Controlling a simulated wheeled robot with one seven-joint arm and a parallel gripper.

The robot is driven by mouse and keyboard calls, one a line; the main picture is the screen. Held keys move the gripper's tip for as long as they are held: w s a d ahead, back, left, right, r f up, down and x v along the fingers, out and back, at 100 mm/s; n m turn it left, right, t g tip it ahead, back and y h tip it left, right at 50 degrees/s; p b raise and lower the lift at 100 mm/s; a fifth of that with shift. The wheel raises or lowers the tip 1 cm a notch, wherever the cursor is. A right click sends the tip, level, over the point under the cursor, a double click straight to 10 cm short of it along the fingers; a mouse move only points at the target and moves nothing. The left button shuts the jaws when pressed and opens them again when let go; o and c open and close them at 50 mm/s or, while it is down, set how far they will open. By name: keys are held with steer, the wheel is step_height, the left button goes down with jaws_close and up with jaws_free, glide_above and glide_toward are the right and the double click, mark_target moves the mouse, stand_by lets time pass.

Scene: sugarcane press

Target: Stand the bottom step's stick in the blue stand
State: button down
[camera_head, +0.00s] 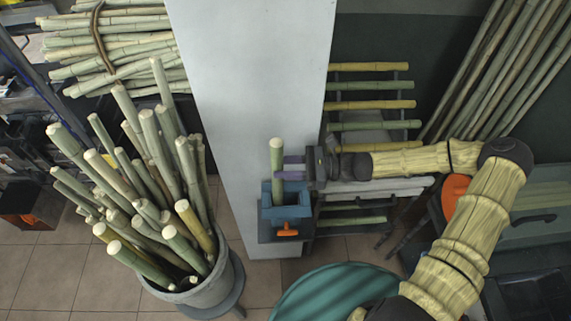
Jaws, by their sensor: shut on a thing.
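My gripper (291,168) is shut on a green cane stick (277,156), reaching in from the right with purple fingers. The stick is upright, and its lower end is at the blue stand (287,212), a square box with an orange knob on its front. The stick's foot is partly hidden by the stand's rim, so I cannot tell how deep it sits. A stepped rack (396,76) behind my arm holds yellow and green sticks across its steps. A green stick (352,221) shows low on the rack, to the right of the stand.
A grey bucket (215,285) full of canes stands at left. A white pillar (250,80) rises behind the stand. A round teal surface (335,295) lies in front. Tall canes (500,70) lean at back right. Tiled floor shows between bucket and stand.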

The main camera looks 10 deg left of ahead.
steer(key=shift+s+f, duration=0.15)
steer(key=shift+f, duration=0.25)
steer(key=shift+c, duration=2.1)
jaws_free()
steer(key=shift+f, duration=0.1)
steer(key=shift+d, duration=0.15)
steer(key=w+d+p, duration=0.1)
steer(key=d, duration=0.5)
steer(key=shift+w+d, duration=0.2)
steer(key=shift+d, duration=0.1)
steer(key=shift+s, duration=0.1)
